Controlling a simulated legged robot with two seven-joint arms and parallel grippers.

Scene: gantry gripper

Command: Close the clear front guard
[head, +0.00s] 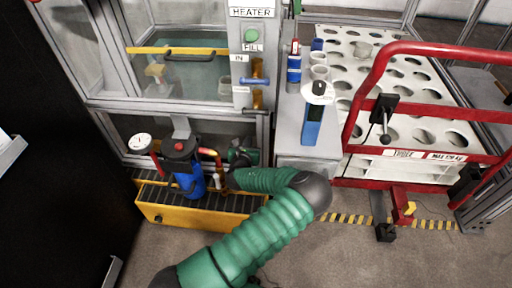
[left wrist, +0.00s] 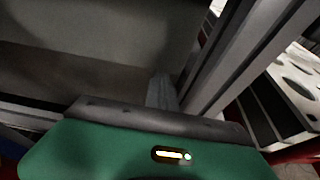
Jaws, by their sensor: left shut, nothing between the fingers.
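The clear front guard (head: 150,88) is a see-through panel on the framed cabinet at the upper left of the head view. A yellow bar (head: 145,50) with a dark handle (head: 190,57) runs across it. I cannot tell from these views how far the guard stands open. My left gripper (head: 238,158) is below the guard and the handle, in front of the cabinet's lower part, close to the blue filter unit. It is shut and holds nothing; its fingers are small and partly hidden. In the left wrist view its green body fills the bottom. My right gripper is not in view.
A blue filter unit (head: 190,182) with a gauge (head: 140,143) stands on a yellow-edged grate (head: 205,218), close to my left gripper. A grey post (head: 240,38) carries the heater label. A red-framed gate (head: 352,125) and white perforated rack (head: 415,85) stand right.

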